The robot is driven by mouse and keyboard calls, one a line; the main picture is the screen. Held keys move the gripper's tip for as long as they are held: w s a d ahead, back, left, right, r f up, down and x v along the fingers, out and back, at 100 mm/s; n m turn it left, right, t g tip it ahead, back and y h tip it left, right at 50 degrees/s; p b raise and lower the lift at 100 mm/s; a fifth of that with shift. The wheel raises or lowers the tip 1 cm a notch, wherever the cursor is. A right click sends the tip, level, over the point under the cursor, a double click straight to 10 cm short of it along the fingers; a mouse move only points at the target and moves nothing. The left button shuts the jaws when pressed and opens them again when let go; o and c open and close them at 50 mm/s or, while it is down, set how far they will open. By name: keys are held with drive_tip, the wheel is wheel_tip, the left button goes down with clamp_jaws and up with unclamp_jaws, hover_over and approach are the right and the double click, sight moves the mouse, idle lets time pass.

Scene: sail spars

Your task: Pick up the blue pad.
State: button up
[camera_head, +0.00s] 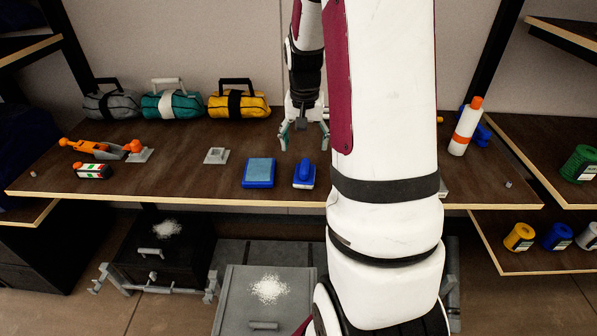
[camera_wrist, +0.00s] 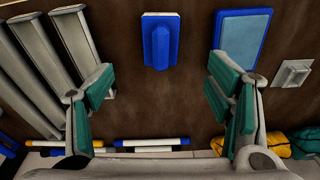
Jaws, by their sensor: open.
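A flat blue pad with a lighter blue top (camera_head: 259,172) lies on the brown shelf near its front edge. In the wrist view it shows at the upper right (camera_wrist: 245,38), outside the fingers. Just right of it in the head view is a blue block with a raised grip and a pale base (camera_head: 304,175). In the wrist view this block (camera_wrist: 160,42) is centred ahead of the gap between the fingers. My gripper (camera_head: 304,138) is open and empty, fingers down, above the shelf behind the blue block. Its teal finger pads also show in the wrist view (camera_wrist: 160,92).
A small grey square fitting (camera_head: 216,156) stands left of the pad. Several bags (camera_head: 172,104) line the back. An orange tool (camera_head: 95,149) lies at left. A white bottle with orange bands (camera_head: 465,127) stands at right. My arm hides part of the shelf; the wrist view shows grey bars (camera_wrist: 40,65).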

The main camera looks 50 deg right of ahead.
sight(305, 165)
drive_tip(key=f, duration=0.5)
drive_tip(key=d+f, duration=0.1)
drive_tip(key=f, duration=0.1)
drive_tip(key=shift+w+f, duration=0.25)
drive_tip(key=shift+w, duration=0.1)
drive_tip(key=shift+w+d+f, duration=0.2)
drive_tip(key=shift+f, duration=0.65)
drive_tip(key=shift+w+d+f, duration=0.15)
drive_tip(key=shift+d+f, duration=0.05)
drive_tip(key=shift+f, duration=0.6)
drive_tip(key=shift+w+d+f, duration=0.2)
drive_tip(key=shift+f, duration=0.65)
drive_tip(key=c, duration=1.3)
